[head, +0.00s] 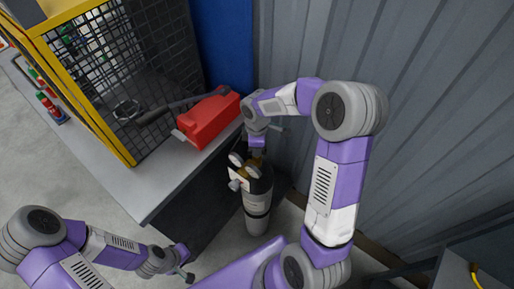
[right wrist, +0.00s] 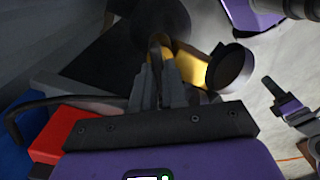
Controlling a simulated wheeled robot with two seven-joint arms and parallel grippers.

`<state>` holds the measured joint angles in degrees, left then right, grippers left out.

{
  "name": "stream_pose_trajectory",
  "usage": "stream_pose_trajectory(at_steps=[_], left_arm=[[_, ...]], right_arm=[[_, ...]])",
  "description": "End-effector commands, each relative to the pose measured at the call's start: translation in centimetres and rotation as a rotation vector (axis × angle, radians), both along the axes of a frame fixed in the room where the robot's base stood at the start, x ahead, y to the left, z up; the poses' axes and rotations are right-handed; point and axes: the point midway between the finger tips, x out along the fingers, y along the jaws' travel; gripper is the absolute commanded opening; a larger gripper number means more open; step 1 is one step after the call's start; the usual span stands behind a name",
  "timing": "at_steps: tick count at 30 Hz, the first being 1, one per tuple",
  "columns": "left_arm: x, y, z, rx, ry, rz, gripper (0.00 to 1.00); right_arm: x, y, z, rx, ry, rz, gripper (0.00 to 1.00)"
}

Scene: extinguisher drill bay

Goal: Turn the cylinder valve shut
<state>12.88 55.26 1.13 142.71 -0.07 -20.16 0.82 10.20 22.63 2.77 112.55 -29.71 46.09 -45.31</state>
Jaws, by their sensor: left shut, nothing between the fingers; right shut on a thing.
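The grey cylinder (head: 257,200) with a dark top stands upright on the floor beside the bench. Round gauges (head: 237,160) and brass fittings sit at its top. In the right wrist view one dark gauge (right wrist: 230,68) shows right of the yellow brass valve body (right wrist: 188,66). My right gripper (head: 257,150) reaches down onto the cylinder top. Its fingers (right wrist: 162,75) are shut on the cylinder valve, which they mostly hide. The valve's turn position cannot be told. My left gripper (head: 190,278) is shut and empty, low in the head view, apart from the cylinder.
A red box-like object (head: 209,118) lies on the grey bench (head: 150,190), close to my right wrist. A yellow-framed mesh cage (head: 85,100) stands on the bench. A corrugated grey wall (head: 430,110) is close behind the cylinder.

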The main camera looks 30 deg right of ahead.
Motion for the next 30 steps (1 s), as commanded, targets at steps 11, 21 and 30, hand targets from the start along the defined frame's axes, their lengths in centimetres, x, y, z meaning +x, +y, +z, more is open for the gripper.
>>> stream_pose_trajectory(at_steps=[11,21,30], left_arm=[[0.0,0.0,-0.56,0.0,0.0,0.0,0.0],[0.0,-0.01,-0.79,0.0,0.0,0.0,0.0],[0.0,0.0,-0.86,0.0,0.0,0.0,0.0]], right_arm=[[0.06,0.01,0.03,0.0,-0.002,-0.344,0.0],[0.05,-0.03,0.04,-0.001,-0.002,-0.561,0.0],[0.05,-0.01,0.07,0.0,-0.002,-0.639,0.0]])
